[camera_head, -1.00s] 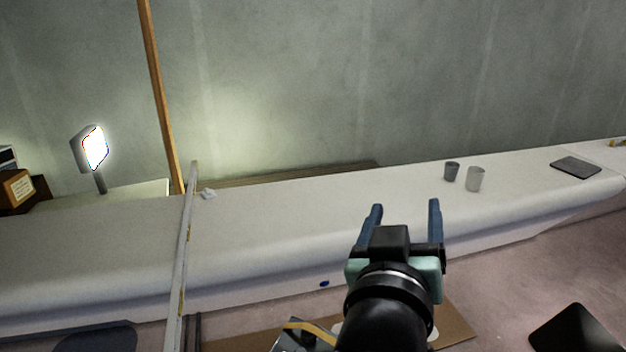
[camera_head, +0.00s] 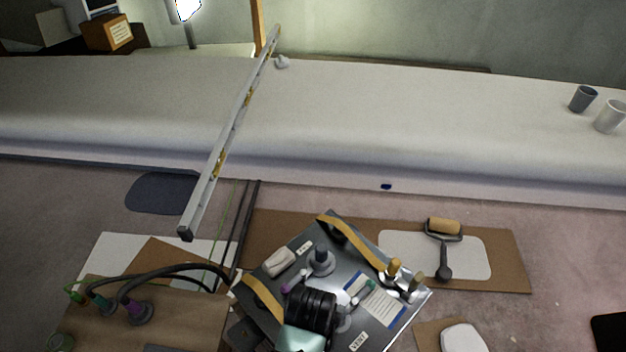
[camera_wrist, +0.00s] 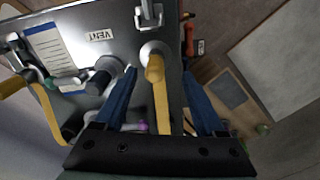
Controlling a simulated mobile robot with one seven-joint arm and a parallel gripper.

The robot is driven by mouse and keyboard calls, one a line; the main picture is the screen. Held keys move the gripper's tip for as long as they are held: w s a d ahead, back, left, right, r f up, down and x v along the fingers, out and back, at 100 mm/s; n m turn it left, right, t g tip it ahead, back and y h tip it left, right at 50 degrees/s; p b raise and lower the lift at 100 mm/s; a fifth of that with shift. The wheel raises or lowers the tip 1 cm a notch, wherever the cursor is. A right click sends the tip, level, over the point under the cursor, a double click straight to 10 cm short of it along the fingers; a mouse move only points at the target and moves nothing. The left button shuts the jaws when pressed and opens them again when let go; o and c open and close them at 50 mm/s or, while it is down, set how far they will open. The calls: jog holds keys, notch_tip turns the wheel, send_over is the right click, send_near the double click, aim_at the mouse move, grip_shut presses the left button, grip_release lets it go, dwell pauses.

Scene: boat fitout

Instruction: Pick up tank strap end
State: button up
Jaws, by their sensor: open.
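The grey tank (camera_head: 335,262) sits below the bench with two yellow straps on it. One yellow strap (camera_head: 262,297) lies at its left side, its lower part hidden behind my arm. The other yellow strap (camera_head: 360,245) crosses its far right side and also shows at the left in the wrist view (camera_wrist: 45,115). In the wrist view a yellow strap end (camera_wrist: 157,85) stands between the blue fingers of my open gripper (camera_wrist: 160,75), with a gap on each side. In the head view my fingers are out of sight.
The tank top carries a black-capped fitting (camera_head: 321,262), a white label (camera_head: 375,302) and a metal latch (camera_wrist: 148,14). Dark hoses (camera_head: 165,275) lie at the left. A roller (camera_head: 443,240) lies on the right on cardboard (camera_head: 510,260). A long level (camera_head: 232,130) leans against the white bench (camera_head: 350,110).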

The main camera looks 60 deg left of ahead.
jog(key=f, duration=0.2)
jog(key=f+b, duration=0.1)
jog(key=f, duration=0.3)
jog(key=shift+w+a+f+b, duration=0.15)
jog(key=shift+w+f+b, duration=0.15)
jog(key=shift+w+f, duration=0.1)
grip_shut()
